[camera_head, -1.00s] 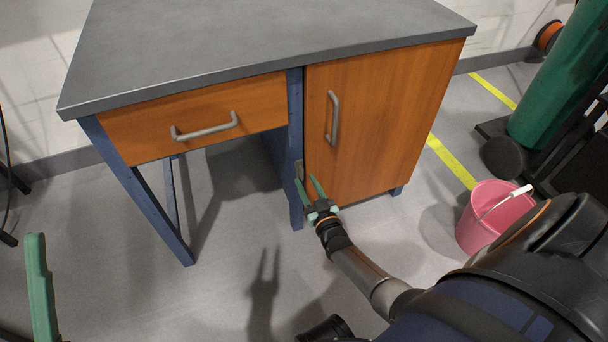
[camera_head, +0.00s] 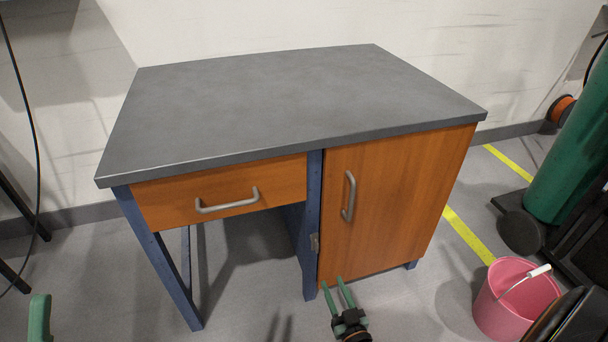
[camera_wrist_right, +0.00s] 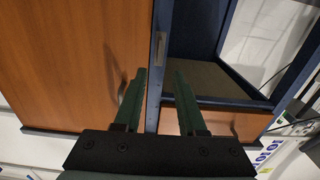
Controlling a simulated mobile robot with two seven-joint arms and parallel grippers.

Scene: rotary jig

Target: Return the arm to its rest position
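My right gripper (camera_head: 338,296) is in front of the lower part of the desk's cabinet. Its two green fingers stand apart with nothing between them. The right wrist view also shows these fingers (camera_wrist_right: 162,98), open, with the cabinet door and blue frame beyond them. A green finger of my left gripper (camera_head: 40,318) shows at the lower left edge of the head view; the rest of it is out of the picture. The cabinet door (camera_head: 395,200) is closed, with a grey vertical handle (camera_head: 349,196). The drawer (camera_head: 280,184) is closed, with a grey bar handle (camera_head: 227,201).
The grey desk top (camera_head: 290,105) is bare. A pink bucket (camera_head: 503,312) stands on the floor at the lower right. A green cylinder (camera_head: 570,165) stands on a dark cart behind it. A yellow line (camera_head: 468,233) runs along the floor beside the cabinet.

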